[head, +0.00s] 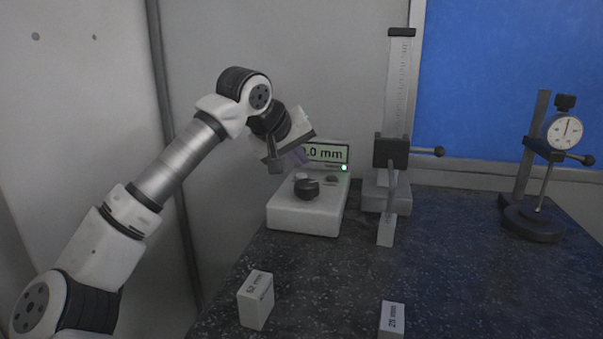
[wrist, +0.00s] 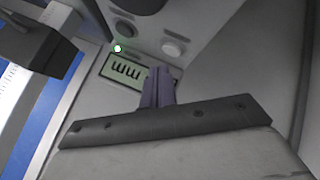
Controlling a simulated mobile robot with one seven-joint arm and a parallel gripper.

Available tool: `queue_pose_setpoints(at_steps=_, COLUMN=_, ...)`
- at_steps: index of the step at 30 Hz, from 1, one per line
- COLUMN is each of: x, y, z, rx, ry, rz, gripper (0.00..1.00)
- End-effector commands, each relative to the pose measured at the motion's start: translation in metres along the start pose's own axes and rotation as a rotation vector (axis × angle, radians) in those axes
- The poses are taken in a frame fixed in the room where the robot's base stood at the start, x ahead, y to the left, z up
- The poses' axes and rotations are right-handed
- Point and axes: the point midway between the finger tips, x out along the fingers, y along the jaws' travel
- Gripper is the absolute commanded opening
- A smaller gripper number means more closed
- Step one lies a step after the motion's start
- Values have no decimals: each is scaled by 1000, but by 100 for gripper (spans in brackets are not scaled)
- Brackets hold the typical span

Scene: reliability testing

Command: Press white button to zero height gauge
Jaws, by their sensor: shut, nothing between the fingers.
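The white button (head: 301,176) is on the sloped top of a white control box (head: 300,216), beside a dark button (head: 332,179) and behind a black knob (head: 308,189). My gripper (head: 303,164) is shut and empty, just above the white button. In the wrist view its fingertips (wrist: 160,72) point toward the white button (wrist: 173,47), with a visible gap in the picture. The box's display (head: 325,153) ends in ".0 mm"; my gripper hides its left part. A green light (head: 344,168) is lit. The height gauge (head: 399,85) stands right of the box.
A block marked 52 mm (head: 256,301) and another marked block (head: 391,319) stand on the dark speckled table (head: 330,270). A small white block (head: 386,232) is under the gauge's arm. A dial gauge stand (head: 533,222) is at the right. A wall is close behind.

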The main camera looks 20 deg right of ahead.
Motion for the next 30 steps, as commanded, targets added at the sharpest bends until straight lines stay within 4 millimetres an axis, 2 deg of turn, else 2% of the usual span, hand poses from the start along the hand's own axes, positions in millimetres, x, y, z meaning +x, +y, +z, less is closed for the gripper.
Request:
queue_pose_setpoints(at_steps=13, x=-33, y=24, z=-24, rx=0, ry=1, rz=0, gripper=0)
queue_pose_setpoints(at_steps=30, x=-33, y=24, z=-24, rx=0, ry=0, rz=0, gripper=0)
